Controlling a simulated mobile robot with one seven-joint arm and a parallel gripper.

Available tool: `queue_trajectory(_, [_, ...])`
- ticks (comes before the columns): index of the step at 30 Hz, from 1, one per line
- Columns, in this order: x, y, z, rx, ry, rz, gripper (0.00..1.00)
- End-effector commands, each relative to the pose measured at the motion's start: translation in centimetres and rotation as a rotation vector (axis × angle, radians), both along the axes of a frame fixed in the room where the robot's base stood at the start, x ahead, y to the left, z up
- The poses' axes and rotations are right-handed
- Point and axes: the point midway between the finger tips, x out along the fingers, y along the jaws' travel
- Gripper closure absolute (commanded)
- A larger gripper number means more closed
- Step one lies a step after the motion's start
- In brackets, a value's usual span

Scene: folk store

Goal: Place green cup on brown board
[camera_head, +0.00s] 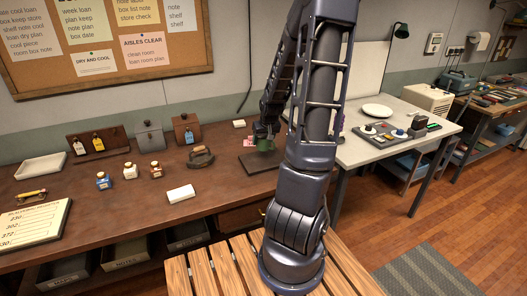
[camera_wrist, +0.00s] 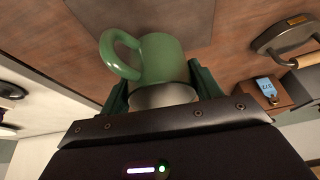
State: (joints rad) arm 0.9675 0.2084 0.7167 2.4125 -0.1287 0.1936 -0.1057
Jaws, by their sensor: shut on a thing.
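The green cup (camera_wrist: 158,60) is between the two fingers of my gripper (camera_wrist: 161,84), which is shut on it. Its handle points left in the wrist view. In the head view, the cup (camera_head: 265,145) shows small and partly hidden under my gripper (camera_head: 264,136). The dark brown board (camera_head: 250,165) lies on the brown counter beneath the cup, its right part hidden by my arm. The board also shows behind the cup in the wrist view (camera_wrist: 197,22). I cannot tell whether the cup touches the board.
A dark iron (camera_head: 201,158) stands left of the board, and a white block (camera_head: 180,193) lies nearer the front. Small bottles (camera_head: 130,171) stand farther left. A pale table (camera_head: 365,150) with a white plate (camera_head: 378,111) is to the right.

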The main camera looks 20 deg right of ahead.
Motion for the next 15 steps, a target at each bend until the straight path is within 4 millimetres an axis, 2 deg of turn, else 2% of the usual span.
queue_trajectory(6, [0.1,0.1,-1.6,0.000,-0.001,0.001,0.61])
queue_trajectory(15, [0.0,0.0,-2.5,0.001,0.001,0.001,0.61])
